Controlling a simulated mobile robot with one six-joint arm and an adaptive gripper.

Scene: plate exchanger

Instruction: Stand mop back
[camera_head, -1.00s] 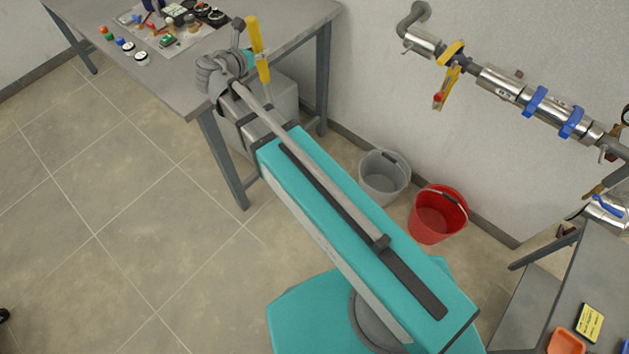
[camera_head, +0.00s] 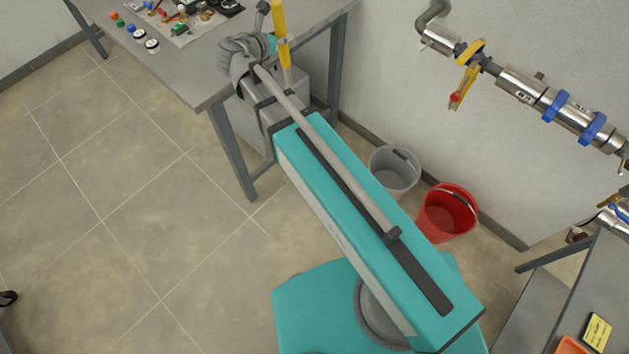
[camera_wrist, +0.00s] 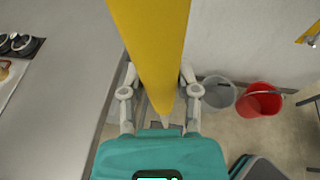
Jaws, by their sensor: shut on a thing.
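The mop shows as a yellow handle (camera_head: 279,18) standing roughly upright beside the table edge, with a thin pale part below it. In the wrist view the yellow handle (camera_wrist: 150,40) runs down from the top edge between the two fingers of my gripper (camera_wrist: 160,85). My gripper is shut on the handle. In the head view my gripper (camera_head: 282,43) is small and partly hidden behind my own arm. I cannot make out the mop's head in either view.
A grey table (camera_head: 190,75) stands close to the left of the handle, with small parts on a mat (camera_head: 185,22). A grey bucket (camera_head: 394,172) and a red bucket (camera_head: 447,213) stand by the wall. Pipes (camera_head: 545,95) run along the wall.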

